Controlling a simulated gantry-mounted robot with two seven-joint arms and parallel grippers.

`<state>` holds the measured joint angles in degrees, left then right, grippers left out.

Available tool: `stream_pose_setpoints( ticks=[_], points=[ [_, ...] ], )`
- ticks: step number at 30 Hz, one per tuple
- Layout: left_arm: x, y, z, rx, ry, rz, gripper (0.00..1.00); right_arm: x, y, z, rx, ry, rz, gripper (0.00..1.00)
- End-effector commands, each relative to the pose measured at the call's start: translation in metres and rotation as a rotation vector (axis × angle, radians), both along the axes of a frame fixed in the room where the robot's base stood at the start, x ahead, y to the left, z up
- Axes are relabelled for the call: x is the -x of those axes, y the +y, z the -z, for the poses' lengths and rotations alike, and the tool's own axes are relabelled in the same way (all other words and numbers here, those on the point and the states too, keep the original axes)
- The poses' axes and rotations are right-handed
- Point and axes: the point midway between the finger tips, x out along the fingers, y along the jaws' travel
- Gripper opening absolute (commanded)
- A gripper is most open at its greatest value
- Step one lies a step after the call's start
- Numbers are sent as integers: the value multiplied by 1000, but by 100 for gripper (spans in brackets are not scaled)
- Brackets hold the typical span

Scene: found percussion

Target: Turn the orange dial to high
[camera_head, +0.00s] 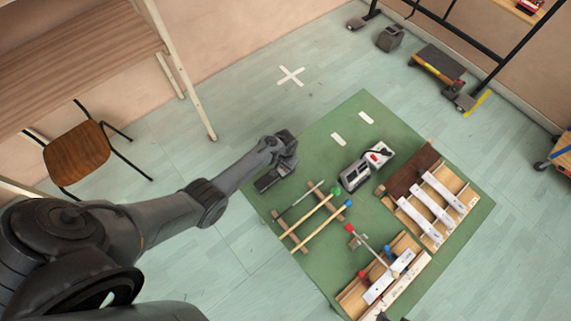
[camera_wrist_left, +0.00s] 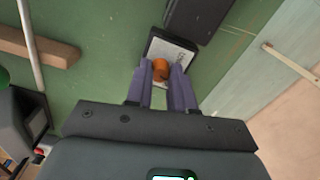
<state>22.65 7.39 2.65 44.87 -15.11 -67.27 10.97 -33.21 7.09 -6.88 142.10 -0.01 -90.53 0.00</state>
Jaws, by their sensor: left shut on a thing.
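The orange dial (camera_wrist_left: 160,68) sits on a small dark box with a light label plate (camera_wrist_left: 178,53) in the left wrist view. My left gripper (camera_wrist_left: 166,74) has its two fingers around the dial, shut on it. In the head view my left gripper (camera_head: 277,172) is at the left edge of the green mat, over the dial box, and it hides the dial there. The label's lettering is too small to read. My right gripper is not in view.
The green mat (camera_head: 335,235) holds mallets on a wooden rack (camera_head: 290,232), a grey device (camera_head: 366,166) and wooden bar instruments (camera_head: 430,205). A chair (camera_head: 76,152) and a desk stand at the left. The floor around the mat's upper left is clear.

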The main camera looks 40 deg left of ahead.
Motion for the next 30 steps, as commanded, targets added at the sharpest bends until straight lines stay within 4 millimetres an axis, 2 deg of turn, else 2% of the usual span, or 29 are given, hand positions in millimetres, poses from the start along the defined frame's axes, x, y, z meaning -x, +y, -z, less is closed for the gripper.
stream_pose_setpoints(
  ticks=[15,22,30],
  points=[
    [0,1,0,-2,0,438,0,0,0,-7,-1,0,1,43],
    [0,0,0,-1,-1,550,0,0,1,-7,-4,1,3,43],
    [0,0,0,0,0,602,0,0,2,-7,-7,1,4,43]
  ],
)
